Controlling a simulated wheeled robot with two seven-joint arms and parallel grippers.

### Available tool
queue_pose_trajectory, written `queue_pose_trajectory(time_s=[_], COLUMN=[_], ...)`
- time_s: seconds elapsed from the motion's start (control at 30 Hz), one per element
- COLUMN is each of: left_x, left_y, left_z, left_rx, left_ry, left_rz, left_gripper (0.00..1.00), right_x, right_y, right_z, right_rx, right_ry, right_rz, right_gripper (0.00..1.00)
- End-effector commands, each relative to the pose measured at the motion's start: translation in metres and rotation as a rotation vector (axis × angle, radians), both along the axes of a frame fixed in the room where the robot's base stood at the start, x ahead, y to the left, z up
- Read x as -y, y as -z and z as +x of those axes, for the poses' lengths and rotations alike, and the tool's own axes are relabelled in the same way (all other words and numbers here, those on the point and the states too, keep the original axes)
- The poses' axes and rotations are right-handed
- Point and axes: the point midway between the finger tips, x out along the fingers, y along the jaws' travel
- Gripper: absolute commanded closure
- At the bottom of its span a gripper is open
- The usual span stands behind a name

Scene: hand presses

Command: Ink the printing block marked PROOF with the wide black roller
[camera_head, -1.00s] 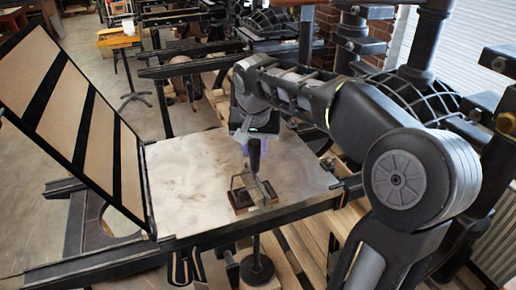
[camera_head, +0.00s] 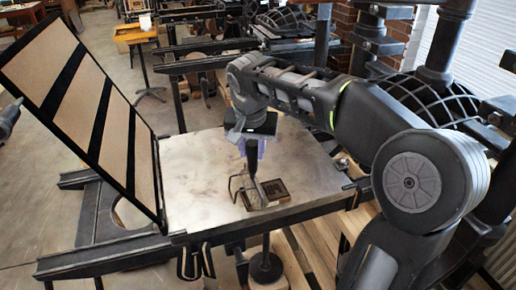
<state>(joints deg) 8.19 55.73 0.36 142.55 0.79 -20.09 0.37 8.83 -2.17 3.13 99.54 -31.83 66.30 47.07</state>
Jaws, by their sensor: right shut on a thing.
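My right gripper (camera_head: 251,140) is shut on the upright black handle of the roller (camera_head: 252,159). The roller's thin wire frame (camera_head: 233,186) reaches down to the left side of the printing block (camera_head: 277,188). The block is small, with a dark face and a brown rim, and lies flat on the pale metal press bed (camera_head: 200,180). The handle and frame partly cover its left part. Lettering on the block is not clearly readable. My left gripper is not in view.
The hinged frame (camera_head: 103,150) with tan panels and black bars stands tilted up at the left of the bed. A black press rail (camera_head: 110,257) runs along the front. The bed around the block is clear. More presses stand behind.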

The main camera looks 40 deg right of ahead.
Motion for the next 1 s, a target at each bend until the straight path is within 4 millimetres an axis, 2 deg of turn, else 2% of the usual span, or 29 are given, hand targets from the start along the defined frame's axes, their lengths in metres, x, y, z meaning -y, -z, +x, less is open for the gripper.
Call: queue_pose_trajectory(time_s=[0.2,0.6,1.0], left_x=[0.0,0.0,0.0], left_y=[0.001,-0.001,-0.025], left_z=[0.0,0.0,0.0], left_rx=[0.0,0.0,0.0], left_ry=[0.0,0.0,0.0], left_rz=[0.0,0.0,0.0], left_gripper=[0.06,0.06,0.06], right_x=[-0.014,-0.015,-0.015], right_y=[-0.001,-0.003,-0.034], right_z=[0.005,0.006,0.006], right_rx=[-0.001,0.002,0.003], right_ry=[-0.001,0.0,-0.001], right_rz=[-0.001,-0.001,0.0], right_gripper=[1.0,1.0,1.0])
